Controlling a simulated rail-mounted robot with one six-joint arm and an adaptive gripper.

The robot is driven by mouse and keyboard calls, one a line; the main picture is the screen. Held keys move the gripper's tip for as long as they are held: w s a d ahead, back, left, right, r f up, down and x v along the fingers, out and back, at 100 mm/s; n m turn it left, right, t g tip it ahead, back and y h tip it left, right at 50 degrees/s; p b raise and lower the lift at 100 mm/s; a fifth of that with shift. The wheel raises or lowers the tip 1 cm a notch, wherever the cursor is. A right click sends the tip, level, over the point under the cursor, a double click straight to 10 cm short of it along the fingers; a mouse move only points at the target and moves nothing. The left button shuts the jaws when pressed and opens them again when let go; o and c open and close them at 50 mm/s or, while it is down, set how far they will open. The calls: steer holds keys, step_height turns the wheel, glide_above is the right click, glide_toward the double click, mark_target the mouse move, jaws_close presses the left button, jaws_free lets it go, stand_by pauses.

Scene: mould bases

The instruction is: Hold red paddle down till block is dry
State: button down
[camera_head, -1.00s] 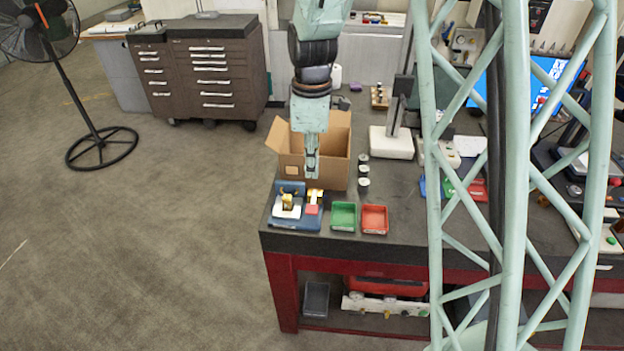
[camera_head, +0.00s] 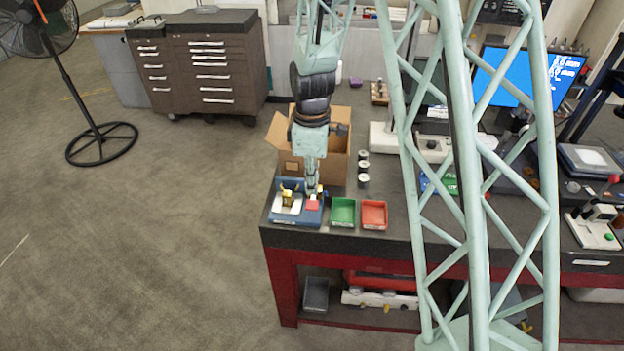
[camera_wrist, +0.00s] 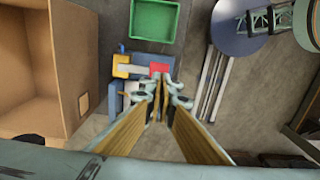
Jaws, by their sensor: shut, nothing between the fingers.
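The red paddle (camera_head: 313,205) is on the right side of a blue fixture (camera_head: 318,219) at the table's front left corner. In the wrist view, the red paddle (camera_wrist: 159,68) shows just beyond my fingertips. My gripper (camera_head: 311,192) is shut and empty, pointing down directly above the paddle. In the wrist view, my gripper (camera_wrist: 163,84) partly covers the fixture. I cannot tell whether the tips touch the paddle or whether it is pressed down. A white block-like piece (camera_head: 286,206) with a brass part sits on the fixture's left side. Its dryness cannot be seen.
A green tray (camera_head: 343,212) and a red tray (camera_head: 374,214) stand right of the fixture. An open cardboard box (camera_head: 337,160) stands behind my gripper. Several small white-topped cylinders (camera_head: 363,167) stand right of the box.

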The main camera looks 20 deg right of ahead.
mark_target(312, 207)
steer(key=shift+f+p, duration=0.4)
steer(key=shift+f, duration=2.3)
steer(key=shift+f, duration=0.1)
steer(key=shift+s+a+f+b, duration=0.15)
steer(key=shift+f+b, duration=0.45)
steer(key=shift+b, duration=0.65)
steer(key=shift+s+f+b, duration=0.2)
steer(key=shift+f+b, duration=0.4)
steer(key=shift+b, duration=0.6)
steer(key=shift+r, duration=0.15)
steer(key=shift+s+a+r+p, duration=0.15)
steer(key=shift+r+p, duration=0.1)
steer(key=shift+r, duration=0.45)
steer(key=shift+s+r+p, duration=0.15)
steer(key=shift+r+p, duration=0.05)
steer(key=shift+r, duration=0.5)
steer(key=shift+s+a+r+p, duration=0.15)
steer(key=shift+r+p, duration=0.1)
steer(key=shift+r, duration=0.45)
step_height(312, 207, up, 9)
steer(key=s, duration=0.2)
steer(key=shift+a+b, duration=0.3)
steer(key=shift+a, duration=0.05)
steer(key=shift+r, duration=0.2)
